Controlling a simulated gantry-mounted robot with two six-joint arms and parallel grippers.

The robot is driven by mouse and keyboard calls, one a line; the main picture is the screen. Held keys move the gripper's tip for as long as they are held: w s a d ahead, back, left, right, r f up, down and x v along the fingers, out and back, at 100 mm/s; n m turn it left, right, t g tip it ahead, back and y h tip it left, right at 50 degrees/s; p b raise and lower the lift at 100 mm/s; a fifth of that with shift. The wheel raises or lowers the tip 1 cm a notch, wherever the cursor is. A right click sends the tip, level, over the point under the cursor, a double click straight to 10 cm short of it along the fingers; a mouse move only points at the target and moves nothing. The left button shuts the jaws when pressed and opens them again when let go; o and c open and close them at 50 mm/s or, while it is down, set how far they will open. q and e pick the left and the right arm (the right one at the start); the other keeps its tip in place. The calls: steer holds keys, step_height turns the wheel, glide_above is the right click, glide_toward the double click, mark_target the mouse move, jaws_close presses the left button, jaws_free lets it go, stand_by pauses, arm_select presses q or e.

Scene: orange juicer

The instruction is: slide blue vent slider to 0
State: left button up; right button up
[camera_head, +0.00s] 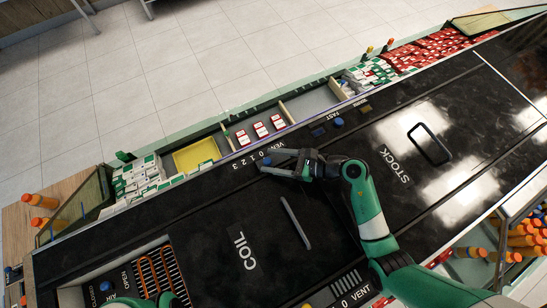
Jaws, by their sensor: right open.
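The blue vent slider (267,161) appears as a small blue spot on the black panel (210,215), just below a row of white digits marked VENT (248,161) near the panel's far edge. My right gripper (276,164) is open, with its fingers pointing left at the slider. The fingers partly hide the slider and its track, so I cannot tell whether they touch it or exactly which digit it stands at. Green parts of my left arm show at the bottom left; its fingertips do not show.
A second blue knob (338,122) sits by FAST, and a third (105,286) by AIR. Two raised handles, beside COIL (295,222) and STOCK (430,144), stand on the panel. A yellow tray (196,154) and red-and-white boxes (261,130) lie beyond its edge.

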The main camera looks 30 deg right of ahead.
steer(key=shift+r, duration=0.1)
steer(key=v, duration=1.1)
steer(key=shift+s+d, duration=0.2)
steer(key=shift+d, duration=0.05)
